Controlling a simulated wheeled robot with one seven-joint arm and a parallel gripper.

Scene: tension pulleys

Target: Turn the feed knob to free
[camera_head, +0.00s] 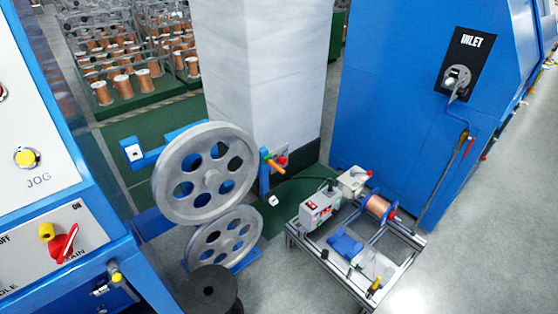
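No label reading "feed" or "free" shows, so I cannot tell which control is the feed knob. A red rotary handle with a yellow part (62,243) is on the white panel of the blue cabinet at the left, near the letters "OFF", "ON" and "MAIN". A yellow button (25,157) sits above the word "JOG". My gripper is not in view.
Two grey pulley wheels (206,170) stand beside the cabinet, with a black spool (211,290) in front. A low cart (385,286) carries a copper spool (378,207). Floor at the lower right is clear.

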